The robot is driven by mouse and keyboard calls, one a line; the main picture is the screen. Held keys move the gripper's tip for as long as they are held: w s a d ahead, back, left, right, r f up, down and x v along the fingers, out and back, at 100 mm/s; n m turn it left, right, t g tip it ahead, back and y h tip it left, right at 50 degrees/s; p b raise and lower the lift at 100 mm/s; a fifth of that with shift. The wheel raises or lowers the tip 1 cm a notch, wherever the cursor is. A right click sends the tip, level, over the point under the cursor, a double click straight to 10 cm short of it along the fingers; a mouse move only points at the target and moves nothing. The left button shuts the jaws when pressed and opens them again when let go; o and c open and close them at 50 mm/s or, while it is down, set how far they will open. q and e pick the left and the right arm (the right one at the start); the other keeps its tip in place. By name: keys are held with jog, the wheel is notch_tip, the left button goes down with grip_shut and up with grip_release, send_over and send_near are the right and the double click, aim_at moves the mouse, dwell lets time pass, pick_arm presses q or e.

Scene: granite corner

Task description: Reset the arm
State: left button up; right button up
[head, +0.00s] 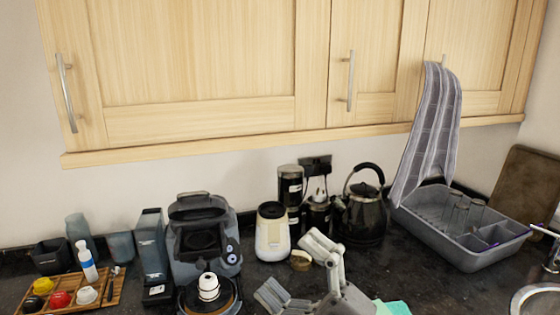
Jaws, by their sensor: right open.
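My right gripper (292,270) reaches up from the bottom edge of the head view, over the dark granite counter. Its two grey fingers are spread wide apart, with nothing between them. The upper finger is close to the front of the cream and black appliance (272,238) and a small tan round object (300,260) in the picture. I cannot tell whether it touches either one. My left gripper is not in the view.
A coffee machine (203,240) stands left of the gripper, with a wooden tray (100,301) of cups further left. A black kettle (364,215) and grey dish rack (455,240) stand right. Wooden cupboards (200,60) hang above. Bare counter (410,262) shows between kettle and rack.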

jog(key=w+d+f+m+t+h, duration=0.5)
jog(key=d+f+m+t+h, duration=0.3)
jog(key=d+m+h, duration=0.6)
jog(key=s+d+f+m+g+h, duration=0.2)
jog(key=f+m+g+h, duration=0.15)
jog(key=f, duration=0.35)
jog(key=s+d+f+m+g+h, duration=0.25)
jog(key=f+m, duration=0.25)
jog(key=f, duration=0.3)
jog(key=s+d+f+m+g, duration=0.1)
jog(key=s+f+g, duration=0.55)
jog(key=s, duration=0.35)
jog(key=s+f+m+g, duration=0.1)
jog(key=s+f+g, duration=0.4)
jog(key=s+f, duration=0.4)
jog(key=s+f+g, duration=0.1)
jog(key=s+f, duration=0.1)
jog(key=f, duration=1.1)
jog(key=s+f, duration=0.2)
jog(key=f, duration=1.2)
jog(key=s+d+f+g, duration=0.1)
jog(key=s+d+f, duration=0.2)
jog(key=s+f, duration=1.1)
jog(key=shift+s+f, duration=0.25)
jog(key=shift+s, duration=0.75)
